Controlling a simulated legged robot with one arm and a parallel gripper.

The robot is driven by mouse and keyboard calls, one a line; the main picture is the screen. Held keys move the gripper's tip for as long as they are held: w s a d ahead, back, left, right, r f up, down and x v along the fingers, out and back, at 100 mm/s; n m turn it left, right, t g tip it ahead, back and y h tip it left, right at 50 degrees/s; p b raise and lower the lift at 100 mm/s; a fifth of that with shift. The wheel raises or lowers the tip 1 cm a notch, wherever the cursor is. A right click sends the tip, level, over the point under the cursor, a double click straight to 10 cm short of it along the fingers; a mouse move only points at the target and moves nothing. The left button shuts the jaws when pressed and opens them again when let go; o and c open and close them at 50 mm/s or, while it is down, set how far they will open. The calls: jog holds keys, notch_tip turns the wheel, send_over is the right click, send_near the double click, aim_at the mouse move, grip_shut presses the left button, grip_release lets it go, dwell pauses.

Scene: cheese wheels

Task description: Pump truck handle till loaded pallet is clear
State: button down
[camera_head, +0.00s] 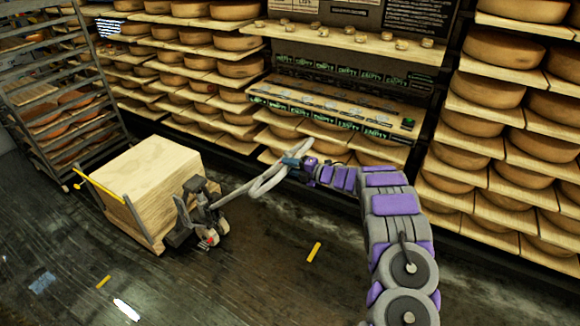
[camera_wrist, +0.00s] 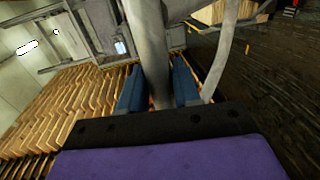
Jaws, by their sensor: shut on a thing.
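The pallet truck handle (camera_head: 265,184) is a grey loop on a long shaft, tilted up to the right from the truck (camera_head: 202,208). My gripper (camera_head: 292,164) is shut on the loop's far right end. In the wrist view the grey handle bar (camera_wrist: 148,60) runs between the blue fingers of my gripper (camera_wrist: 158,90). The loaded pallet (camera_head: 151,182) carries a tall block of stacked pale wooden boards and stands left of the truck. The forks are hidden under the load, and the gap between pallet and floor is too small to judge.
Shelves of cheese wheels (camera_head: 490,110) line the back and right. A metal rack (camera_head: 60,100) stands at the left behind the pallet. Yellow floor marks (camera_head: 314,252) show on the dark floor, which is open in front.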

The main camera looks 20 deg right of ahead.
jog(key=shift+a+f, duration=0.1)
jog(key=shift+f, duration=0.05)
jog(key=c, duration=0.9)
grip_release()
jog(key=shift+w, duration=0.15)
jog(key=shift+c, duration=0.2)
jog(key=shift+s+d, duration=0.25)
jog(key=p+v, duration=0.2)
jog(key=v, duration=1.5)
jog(key=shift+p, duration=0.4)
jog(key=shift+o, duration=0.2)
jog(key=shift+f, duration=0.1)
